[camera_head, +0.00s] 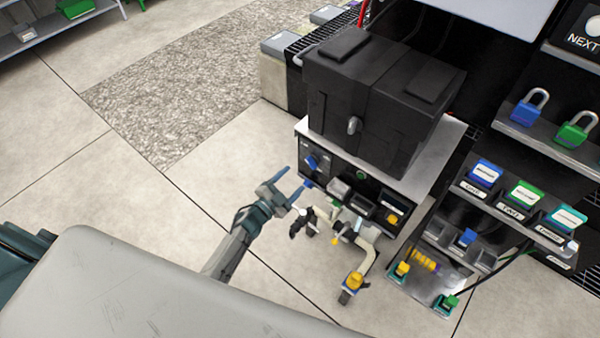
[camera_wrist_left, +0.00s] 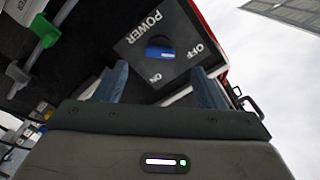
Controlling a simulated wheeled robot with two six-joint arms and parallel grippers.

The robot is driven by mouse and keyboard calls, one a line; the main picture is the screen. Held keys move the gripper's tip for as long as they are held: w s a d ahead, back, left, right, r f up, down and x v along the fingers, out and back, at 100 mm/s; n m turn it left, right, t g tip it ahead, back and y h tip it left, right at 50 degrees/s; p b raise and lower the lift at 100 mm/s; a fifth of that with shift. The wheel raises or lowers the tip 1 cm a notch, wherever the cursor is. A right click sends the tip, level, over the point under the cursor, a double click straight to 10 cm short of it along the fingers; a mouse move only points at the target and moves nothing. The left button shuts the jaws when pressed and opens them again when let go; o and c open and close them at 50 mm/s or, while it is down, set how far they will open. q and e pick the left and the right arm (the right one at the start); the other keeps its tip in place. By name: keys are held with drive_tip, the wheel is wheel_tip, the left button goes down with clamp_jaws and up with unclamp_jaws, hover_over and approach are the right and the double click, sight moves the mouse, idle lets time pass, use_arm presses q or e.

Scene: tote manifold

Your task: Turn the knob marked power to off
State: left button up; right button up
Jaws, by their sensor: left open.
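The power knob (camera_head: 312,161) is a blue knob on the dark front panel below the black box. In the left wrist view the blue knob (camera_wrist_left: 160,51) sits on a grey plate (camera_wrist_left: 132,45) marked POWER, ON and OFF, and these words appear rotated. I cannot tell for sure which mark the knob points to. My left gripper (camera_head: 298,177) is open and empty, just in front of the panel. In the left wrist view its two blue fingers (camera_wrist_left: 159,72) are spread to either side of the knob, apparently short of it. My right gripper is out of view.
A black box (camera_head: 375,95) stands on the bench above the panel. Pale pipes with a yellow-handled valve (camera_head: 354,281) stick out right of my gripper. A shelf with blue and green padlocks (camera_head: 528,106) is at the right. The floor (camera_head: 215,165) left of the gripper is clear.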

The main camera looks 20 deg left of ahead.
use_arm(q)
drive_tip(key=shift+v, duration=1.35)
